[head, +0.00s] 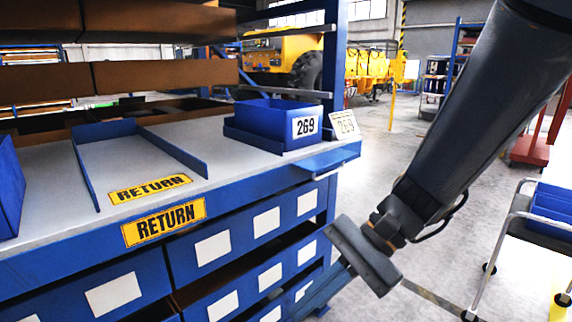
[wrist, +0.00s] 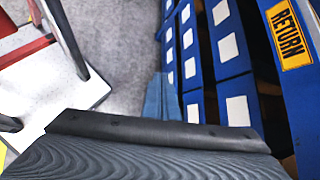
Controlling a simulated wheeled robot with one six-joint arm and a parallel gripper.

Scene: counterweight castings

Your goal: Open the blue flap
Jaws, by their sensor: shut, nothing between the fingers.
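Several blue fronts with white labels line the bench side; one upper front (head: 210,248) is in the head view, and another (wrist: 230,45) shows in the wrist view. I cannot tell for sure which blue part is the flap. A small blue ledge (head: 330,158) juts from the bench's right front corner. My gripper (head: 365,257) is shut and empty, right of the bench and lower than its top. It looks apart from the fronts. In the wrist view its dark wide end (wrist: 155,130) fills the bottom.
A blue bin marked 269 (head: 277,122) and a blue three-sided frame (head: 170,150) sit on the grey bench top (head: 222,190). A yellow RETURN label (head: 164,222) is on the bench edge. A cart (head: 545,215) stands at right; floor between is mostly clear.

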